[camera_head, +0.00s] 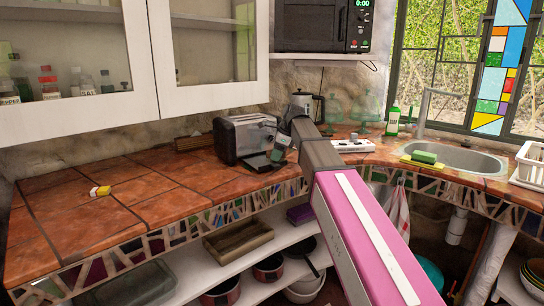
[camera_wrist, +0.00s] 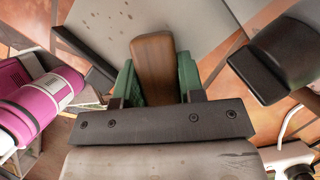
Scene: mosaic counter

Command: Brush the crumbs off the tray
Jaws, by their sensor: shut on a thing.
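My gripper (camera_head: 280,147) is at the right end of the toaster (camera_head: 243,138), above the counter. In the wrist view its green fingers (camera_wrist: 157,78) are shut on a brown wooden piece, apparently the brush handle (camera_wrist: 154,65). The brush's far end is hidden. A flat tray (camera_head: 262,163) lies in front of the toaster near the counter edge. In the wrist view a grey speckled panel with a black bar, apparently the tray (camera_wrist: 57,88), lies beyond the fingers. The specks look like crumbs. I cannot tell whether the brush touches it.
A kettle (camera_head: 301,101) stands behind my arm. A white power strip (camera_head: 352,146) lies to the right, near a soap bottle (camera_head: 393,122), sponges (camera_head: 425,157) and the sink (camera_head: 462,158). A small yellow item (camera_head: 100,191) lies on the left counter, otherwise mostly clear.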

